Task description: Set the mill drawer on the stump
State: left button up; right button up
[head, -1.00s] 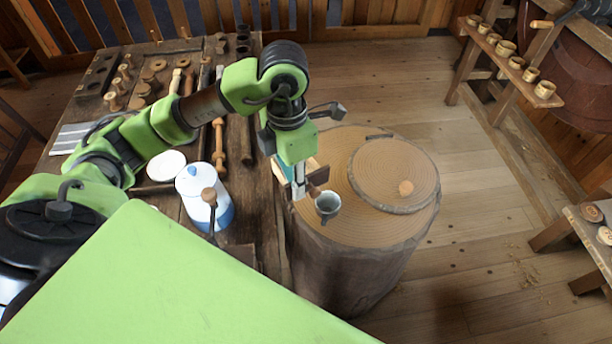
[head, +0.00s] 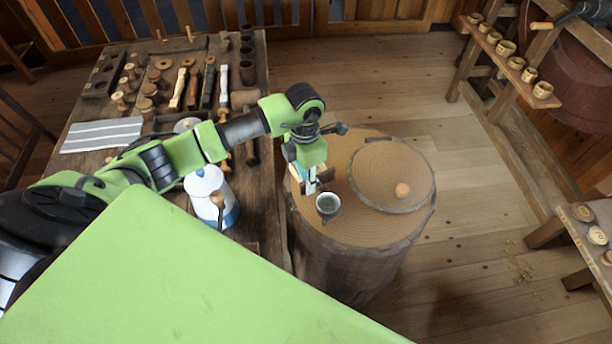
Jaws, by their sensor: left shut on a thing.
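The stump (head: 345,235) stands right of the workbench, with a pale ringed top. My left gripper (head: 311,187) points down over the left part of its top and is shut on the mill drawer (head: 296,172). The drawer is a small wooden piece with a teal patch, mostly hidden behind the fingers. I cannot tell whether its underside touches the stump. My right gripper is not in view.
The bench (head: 245,205) at left holds a white-and-blue pot (head: 207,183), a striped cloth (head: 100,135) and several turned pieces. A stool (head: 590,240) stands at right.

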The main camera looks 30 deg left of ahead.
pick_arm(q)
jog(key=shift+f, duration=0.1)
jog(key=shift+f, duration=0.15)
jog(key=o, duration=1.4)
jog(key=shift+r, duration=0.2)
jog(key=shift+r, duration=0.2)
notch_tip(320, 180, up, 12)
jog(key=b, duration=0.3)
jog(key=shift+a+b, duration=0.15)
jog(key=shift+b, duration=0.25)
